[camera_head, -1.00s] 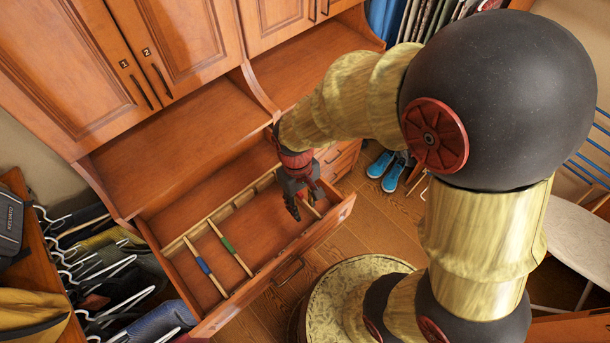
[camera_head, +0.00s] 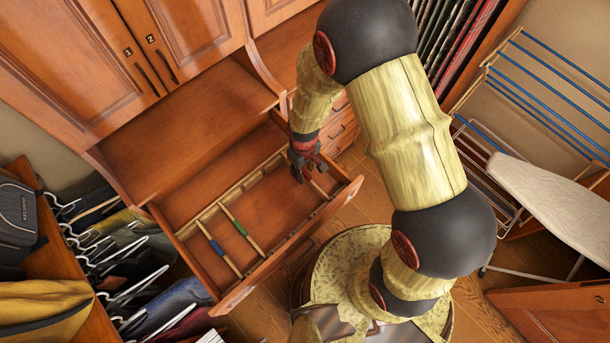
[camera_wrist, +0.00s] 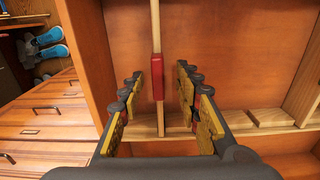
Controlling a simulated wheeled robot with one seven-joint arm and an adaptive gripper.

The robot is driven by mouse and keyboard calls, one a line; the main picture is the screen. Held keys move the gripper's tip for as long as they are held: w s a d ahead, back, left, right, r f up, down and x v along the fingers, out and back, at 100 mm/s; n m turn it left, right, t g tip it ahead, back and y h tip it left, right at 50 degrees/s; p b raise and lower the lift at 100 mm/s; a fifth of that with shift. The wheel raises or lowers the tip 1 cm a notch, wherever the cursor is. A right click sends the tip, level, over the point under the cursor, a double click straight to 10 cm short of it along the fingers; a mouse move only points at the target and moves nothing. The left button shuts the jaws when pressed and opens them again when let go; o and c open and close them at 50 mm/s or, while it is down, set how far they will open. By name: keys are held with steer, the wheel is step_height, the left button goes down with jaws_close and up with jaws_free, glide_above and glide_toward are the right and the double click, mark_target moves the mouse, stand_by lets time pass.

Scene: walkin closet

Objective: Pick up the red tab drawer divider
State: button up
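The red tab drawer divider is a thin pale wooden bar with a red tab (camera_wrist: 157,78) in the wrist view. It lies across the right part of the open drawer (camera_head: 278,213). In the head view a short end of this divider (camera_head: 320,188) shows beside my gripper (camera_head: 304,172), and its tab cannot be made out. My gripper (camera_wrist: 160,90) is open in the wrist view, with one finger on each side of the divider near the tab. I see gaps beside the bar; how far the fingertips are above it is hard to tell.
A green tab divider (camera_head: 239,228) and a blue tab divider (camera_head: 217,247) lie across the drawer to the left. A notched wooden rail (camera_head: 218,207) runs along the drawer's back. Hangers with clothes (camera_head: 135,285) stand left, an ironing board (camera_head: 550,200) right.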

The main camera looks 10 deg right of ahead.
steer(key=shift+d+f, duration=0.15)
steer(key=shift+f, duration=1.65)
steer(key=shift+c, duration=0.7)
jaws_close()
